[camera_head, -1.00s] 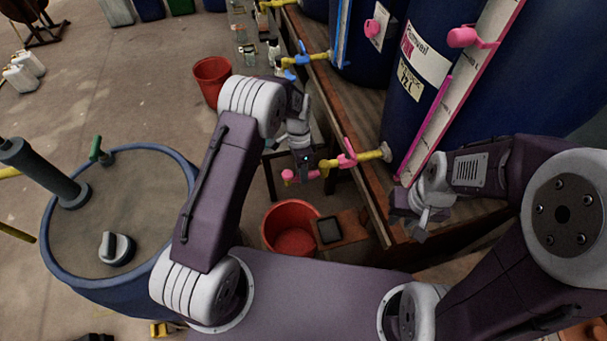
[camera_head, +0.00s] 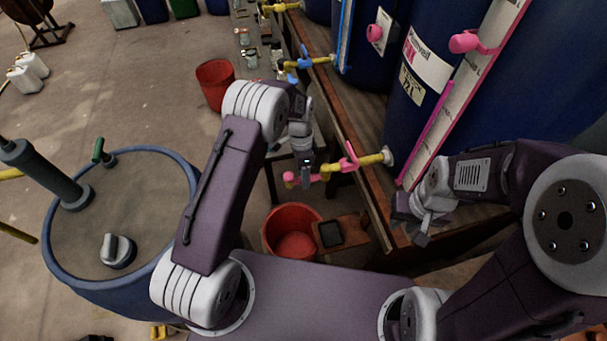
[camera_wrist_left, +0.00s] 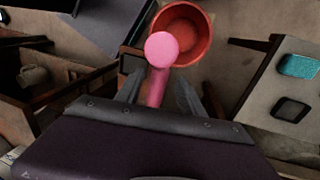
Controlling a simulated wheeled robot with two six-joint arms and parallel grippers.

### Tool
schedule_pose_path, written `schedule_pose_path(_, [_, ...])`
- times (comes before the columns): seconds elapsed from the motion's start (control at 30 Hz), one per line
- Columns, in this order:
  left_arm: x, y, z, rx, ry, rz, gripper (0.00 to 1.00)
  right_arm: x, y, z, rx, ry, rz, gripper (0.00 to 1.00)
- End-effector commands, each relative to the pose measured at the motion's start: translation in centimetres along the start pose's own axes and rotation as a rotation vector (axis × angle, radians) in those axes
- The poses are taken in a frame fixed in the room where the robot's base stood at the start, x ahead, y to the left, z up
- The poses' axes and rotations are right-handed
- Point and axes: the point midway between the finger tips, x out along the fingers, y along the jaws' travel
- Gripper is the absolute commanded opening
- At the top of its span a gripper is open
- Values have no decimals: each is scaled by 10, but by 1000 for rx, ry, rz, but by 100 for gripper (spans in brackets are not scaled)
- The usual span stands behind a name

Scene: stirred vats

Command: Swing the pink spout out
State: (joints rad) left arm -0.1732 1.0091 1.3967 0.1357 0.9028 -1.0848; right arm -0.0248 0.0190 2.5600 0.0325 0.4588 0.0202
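The pink spout (camera_head: 290,178) is at the free end of the yellow tap pipe (camera_head: 371,160), which comes from the blue vat with the pink gauge strip (camera_head: 428,130). A pink tap handle (camera_head: 347,158) sits on the pipe. My left gripper (camera_head: 306,178) is at the spout. In the left wrist view, the spout's round end and stem (camera_wrist_left: 160,50) show between my left fingers (camera_wrist_left: 158,92), with gaps on both sides; the fingers are open. My right gripper (camera_head: 424,226) is beside the bench edge, away from the spout; its finger opening is unclear.
A red bucket (camera_head: 293,218) stands below the spout, beside a dark square pad on a small stand (camera_head: 331,234). The wooden bench edge (camera_head: 352,135) runs along the vats. A blue tap (camera_head: 304,62) is further back. A lidded blue drum (camera_head: 140,210) stands left.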

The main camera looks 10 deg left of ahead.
Motion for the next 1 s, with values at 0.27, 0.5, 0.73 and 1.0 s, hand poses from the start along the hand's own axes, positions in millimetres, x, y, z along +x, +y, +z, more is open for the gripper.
schedule_pose_path(0.27, [-32, 0, 0, 0, 2, -3, 45, -4, 0, 0, 0, 0, 0, 26])
schedule_pose_path(0.5, [-80, -1, 0, 0, 2, -2, 45, -8, 0, -1, 0, 0, 0, 26])
schedule_pose_path(0.73, [-91, 0, 0, -1, 0, 1, 45, -8, 0, -1, 0, 0, 0, 26])
schedule_pose_path(1.0, [-90, 0, 0, 0, 0, 1, 45, -8, 0, -1, 0, 0, 0, 26])
